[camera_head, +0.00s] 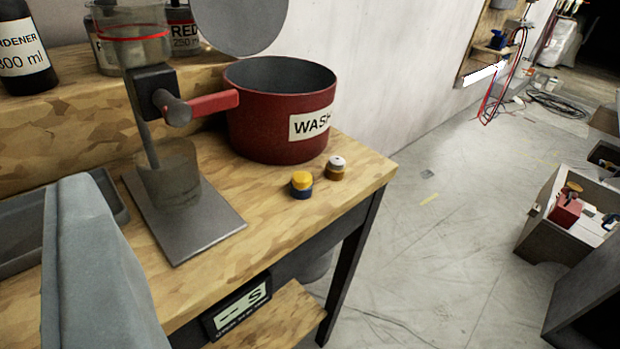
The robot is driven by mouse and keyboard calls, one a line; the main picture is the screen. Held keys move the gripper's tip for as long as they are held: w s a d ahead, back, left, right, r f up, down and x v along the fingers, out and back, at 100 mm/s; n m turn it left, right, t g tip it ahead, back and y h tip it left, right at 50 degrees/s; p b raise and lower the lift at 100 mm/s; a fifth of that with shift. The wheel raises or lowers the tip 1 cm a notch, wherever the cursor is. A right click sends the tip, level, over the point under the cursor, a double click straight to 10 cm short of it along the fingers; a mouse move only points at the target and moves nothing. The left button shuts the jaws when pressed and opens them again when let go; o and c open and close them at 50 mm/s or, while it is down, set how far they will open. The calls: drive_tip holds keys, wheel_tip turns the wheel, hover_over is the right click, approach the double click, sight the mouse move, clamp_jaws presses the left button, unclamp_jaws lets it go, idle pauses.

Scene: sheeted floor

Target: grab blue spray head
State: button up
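A small blue object (496,40) sits on a little shelf of the wooden wall board at the far upper right. It is too small to tell whether it is the spray head. A dark bluish piece (610,221) lies in the pale crate at the right, beside a red item, and its shape is also unclear. No gripper fingers can be made out, so I cannot see whether my gripper is open or shut.
A wooden bench carries a red WASH pot (275,115), a small yellow-capped jar (302,184), a white-capped jar (336,168) and a stand's metal base (205,228). An unidentified grey shape (95,270) fills the lower left. Concrete floor (440,240) lies open between bench and crate (540,225).

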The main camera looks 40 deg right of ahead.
drive_tip(key=w+d+n+g+h, duration=0.1)
drive_tip(key=w+d+n+g, duration=0.1)
drive_tip(key=w+d+g, duration=0.35)
drive_tip(key=n+g+y, duration=0.1)
drive_tip(key=n+g, duration=0.7)
drive_tip(key=g, duration=0.4)
hover_over(302, 175)
drive_tip(key=f, duration=0.1)
drive_tip(key=shift+t, duration=0.25)
wheel_tip(302, 175, down, 12)
drive_tip(key=shift+s+d+r, duration=0.1)
drive_tip(key=shift+f, duration=2.9)
drive_tip(key=c, duration=1.1)
drive_tip(key=shift+o, duration=0.2)
drive_tip(key=shift+r, duration=0.15)
